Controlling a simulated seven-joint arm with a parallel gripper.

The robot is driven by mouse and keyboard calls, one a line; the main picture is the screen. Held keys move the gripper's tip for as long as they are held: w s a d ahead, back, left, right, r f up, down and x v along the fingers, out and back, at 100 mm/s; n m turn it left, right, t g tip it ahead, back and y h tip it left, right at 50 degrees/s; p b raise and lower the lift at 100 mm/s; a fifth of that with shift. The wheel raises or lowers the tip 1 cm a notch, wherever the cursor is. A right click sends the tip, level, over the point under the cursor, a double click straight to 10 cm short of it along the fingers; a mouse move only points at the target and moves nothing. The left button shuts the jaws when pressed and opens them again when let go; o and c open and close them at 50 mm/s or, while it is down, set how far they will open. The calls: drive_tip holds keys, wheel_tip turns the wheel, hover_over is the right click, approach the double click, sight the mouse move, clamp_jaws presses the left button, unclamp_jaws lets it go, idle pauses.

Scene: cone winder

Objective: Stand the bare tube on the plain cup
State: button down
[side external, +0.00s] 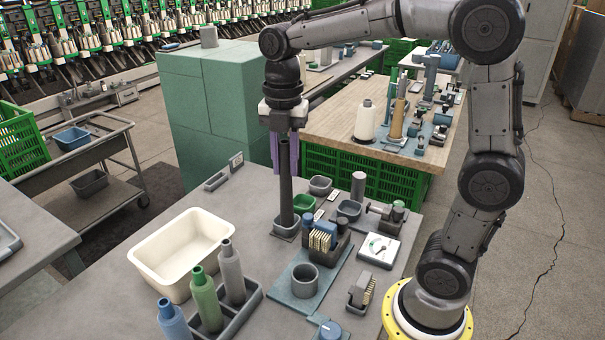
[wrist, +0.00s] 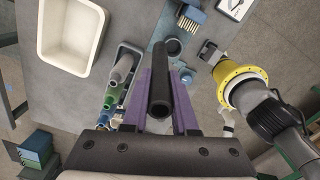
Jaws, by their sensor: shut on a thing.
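My gripper (side external: 284,137) is shut on a dark, bare tube (side external: 286,185), held upright above the grey table. In the wrist view the purple fingers (wrist: 160,95) clasp the tube (wrist: 160,75) on both sides, its open upper end facing the camera. In the side view its lower end overlaps a small grey square bin (side external: 284,232); I cannot tell whether they touch. A round grey-teal cup (side external: 304,283), which looks like the plain cup, stands empty on a teal plate, nearer the side camera than the tube. It also shows in the wrist view (wrist: 173,46), beside the tube's far end.
A cream tray (side external: 163,275) and a rack (side external: 243,312) with blue, green and grey bottle-shaped tubes stand at left.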

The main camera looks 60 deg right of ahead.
drive_tip(key=w+d+f+m, duration=0.2)
drive_tip(key=w+d+f, duration=0.1)
drive_tip(key=w+d, duration=0.45)
drive_tip(key=w+d+f+m, duration=0.2)
drive_tip(key=d+f, duration=0.5)
drive_tip(key=f, duration=0.3)
drive_tip(key=shift+w+d, duration=0.25)
drive_tip(key=shift+d, duration=0.15)
drive_tip(key=shift+f, duration=0.3)
idle(0.3)
drive_tip(key=shift+f, duration=1.45)
drive_tip(key=shift+f, duration=0.65)
